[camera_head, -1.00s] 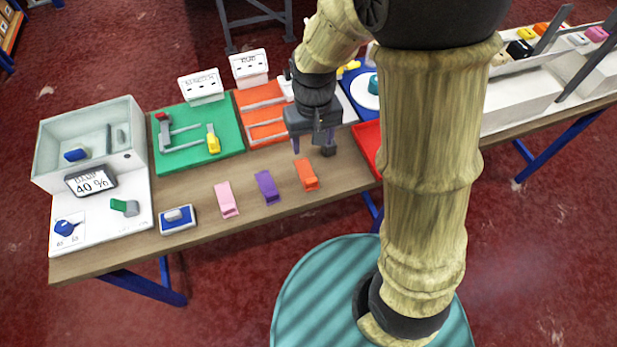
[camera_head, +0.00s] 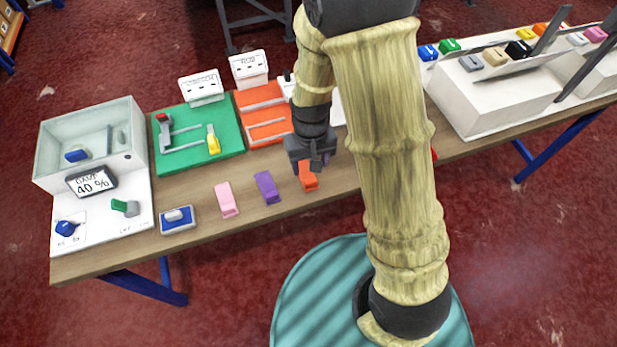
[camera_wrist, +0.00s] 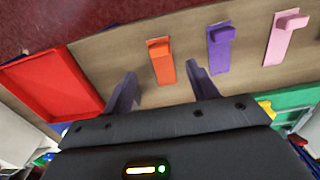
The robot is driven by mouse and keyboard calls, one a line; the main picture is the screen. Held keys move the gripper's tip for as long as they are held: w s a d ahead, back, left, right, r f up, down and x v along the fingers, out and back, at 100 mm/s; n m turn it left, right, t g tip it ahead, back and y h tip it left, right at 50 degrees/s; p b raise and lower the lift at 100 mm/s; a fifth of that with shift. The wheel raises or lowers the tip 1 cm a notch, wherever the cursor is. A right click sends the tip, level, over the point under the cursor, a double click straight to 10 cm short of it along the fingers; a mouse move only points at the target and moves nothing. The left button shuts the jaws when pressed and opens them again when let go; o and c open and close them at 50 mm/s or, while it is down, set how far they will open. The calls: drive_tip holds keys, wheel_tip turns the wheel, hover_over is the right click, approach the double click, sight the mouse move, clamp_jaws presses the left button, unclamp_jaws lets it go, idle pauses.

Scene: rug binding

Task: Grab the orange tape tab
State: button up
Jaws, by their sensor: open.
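The orange tape tab (camera_head: 307,176) lies on the wooden table, rightmost in a row with a purple and a pink tab. My gripper (camera_head: 308,170) is over it in the head view and partly hides it. In the wrist view the orange tab (camera_wrist: 161,62) shows between and beyond the two purple-grey fingers of my open gripper (camera_wrist: 162,85). The gap between the fingers is empty, and neither finger visibly touches the tab. The height of the fingertips above the table is hard to tell.
The purple tab (camera_head: 267,187) and pink tab (camera_head: 226,200) lie to the left in the head view. A red tray (camera_wrist: 55,85) is on the other side in the wrist view. A green board (camera_head: 225,133) and an orange board (camera_head: 258,97) lie behind. Bare table surrounds the tabs.

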sight(310, 181)
drive_tip(key=shift+f, duration=1.7)
drive_tip(key=shift+f, duration=0.1)
drive_tip(key=shift+w+f+p, duration=0.15)
drive_tip(key=shift+f+p, duration=0.2)
drive_tip(key=shift+f, duration=0.95)
drive_tip(key=shift+w+f+p, duration=0.1)
drive_tip(key=shift+f+p, duration=0.2)
drive_tip(key=shift+f, duration=0.95)
drive_tip(key=shift+s, duration=0.15)
drive_tip(key=c, duration=1.1)
